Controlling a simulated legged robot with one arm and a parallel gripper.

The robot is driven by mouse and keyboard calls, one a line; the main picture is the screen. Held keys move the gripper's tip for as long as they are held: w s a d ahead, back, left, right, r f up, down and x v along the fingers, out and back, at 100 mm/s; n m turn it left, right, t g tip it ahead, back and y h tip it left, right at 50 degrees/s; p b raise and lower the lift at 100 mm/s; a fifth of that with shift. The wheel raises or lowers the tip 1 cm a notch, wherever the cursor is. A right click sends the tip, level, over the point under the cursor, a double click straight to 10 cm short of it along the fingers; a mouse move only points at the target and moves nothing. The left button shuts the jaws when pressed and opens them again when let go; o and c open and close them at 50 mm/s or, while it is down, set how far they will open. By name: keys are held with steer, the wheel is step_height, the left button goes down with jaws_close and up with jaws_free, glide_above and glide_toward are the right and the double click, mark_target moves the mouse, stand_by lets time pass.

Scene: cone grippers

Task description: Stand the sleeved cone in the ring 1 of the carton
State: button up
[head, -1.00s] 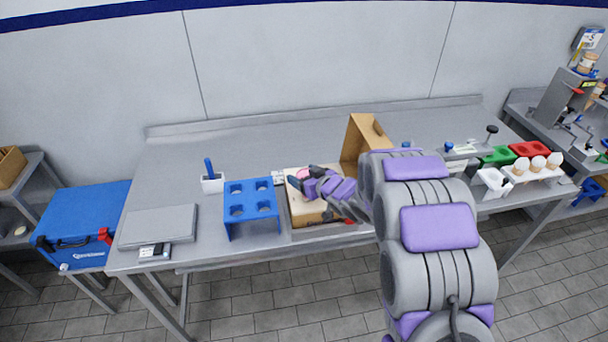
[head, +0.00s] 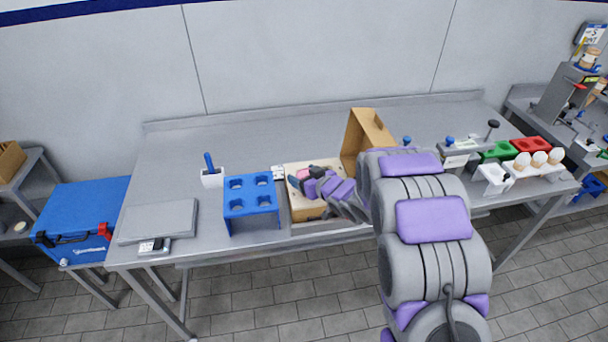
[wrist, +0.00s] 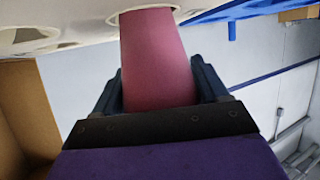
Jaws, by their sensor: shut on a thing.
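The sleeved cone, in a pink sleeve (wrist: 157,62), is between the dark fingers of my gripper (wrist: 160,88) in the wrist view. The sleeve's narrow end reaches into a round opening in the carton's pale top (wrist: 85,28); how deep it sits is hidden. In the head view my gripper (head: 298,182) is over the left part of the carton (head: 303,213), with a bit of pink (head: 302,172) showing. The carton's brown lid (head: 360,135) stands open behind. The ring's number cannot be read.
A blue four-hole rack (head: 250,208) stands left of the carton. Wrapped cones in a white holder (head: 538,166) are at the right. The table behind is clear.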

steer(key=shift+f, duration=0.3)
steer(key=o, duration=1.1)
steer(key=p+v, duration=0.3)
steer(key=v, duration=1.4)
steer(key=shift+d, duration=0.1)
